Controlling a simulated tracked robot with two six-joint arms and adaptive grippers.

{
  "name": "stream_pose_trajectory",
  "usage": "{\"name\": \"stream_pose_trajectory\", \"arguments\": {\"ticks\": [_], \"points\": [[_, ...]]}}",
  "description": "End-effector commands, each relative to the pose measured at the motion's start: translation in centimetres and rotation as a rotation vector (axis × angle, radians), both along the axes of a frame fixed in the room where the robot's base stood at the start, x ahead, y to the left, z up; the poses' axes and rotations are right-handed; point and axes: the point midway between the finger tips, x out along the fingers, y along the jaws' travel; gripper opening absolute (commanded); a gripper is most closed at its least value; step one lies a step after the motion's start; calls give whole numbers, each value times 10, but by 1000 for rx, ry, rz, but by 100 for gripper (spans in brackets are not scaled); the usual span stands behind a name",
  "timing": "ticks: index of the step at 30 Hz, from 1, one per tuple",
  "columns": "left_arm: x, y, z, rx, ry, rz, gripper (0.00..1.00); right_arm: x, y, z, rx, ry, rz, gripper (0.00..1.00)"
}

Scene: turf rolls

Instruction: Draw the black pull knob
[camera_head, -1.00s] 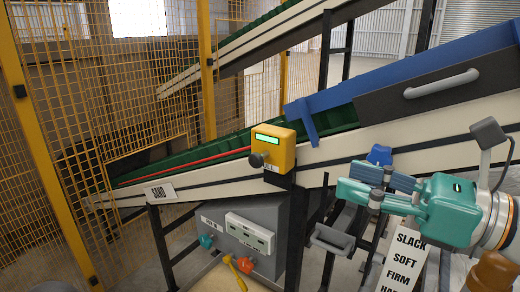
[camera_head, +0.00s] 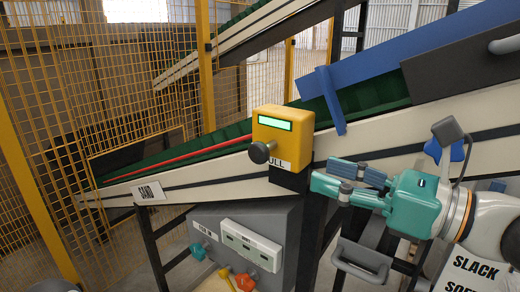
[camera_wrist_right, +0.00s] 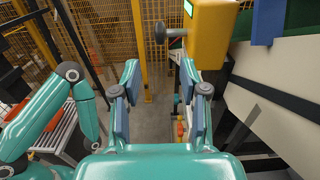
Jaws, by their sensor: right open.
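The black pull knob (camera_head: 260,153) sticks out of the lower left of a yellow box (camera_head: 284,130) with a green display and a partly hidden label ending in "ULL". In the right wrist view the knob (camera_wrist_right: 160,33) is at the top centre, on a stem out of the yellow box (camera_wrist_right: 215,35). My right gripper (camera_head: 324,177) is open and empty, right of and a little below the box, fingers pointing left. In the right wrist view the two fingers (camera_wrist_right: 160,78) are spread, with the knob beyond them. The knob is apart from the fingers. My left gripper is not seen.
The box sits on a sloping conveyor (camera_head: 180,185) with a red line and a "SAND" label. A grey cabinet (camera_head: 265,225) with coloured knobs stands below. A blue guard (camera_head: 370,80) is at upper right, yellow mesh fencing (camera_head: 60,110) at left.

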Motion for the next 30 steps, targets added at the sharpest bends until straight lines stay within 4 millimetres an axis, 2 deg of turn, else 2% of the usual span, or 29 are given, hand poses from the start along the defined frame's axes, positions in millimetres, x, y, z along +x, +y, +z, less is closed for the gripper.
{"name": "stream_pose_trajectory", "arguments": {"ticks": [6, 15, 21, 30], "points": [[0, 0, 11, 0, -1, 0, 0, 28, 43, 1, -2, 4, 9, 44], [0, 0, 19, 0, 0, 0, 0, 63, 89, 0, -2, 2, 8, 44], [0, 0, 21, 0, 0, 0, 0, 74, 104, 0, -2, 1, 6, 44], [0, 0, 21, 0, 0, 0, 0, 76, 107, 0, -1, 1, 6, 44]]}}
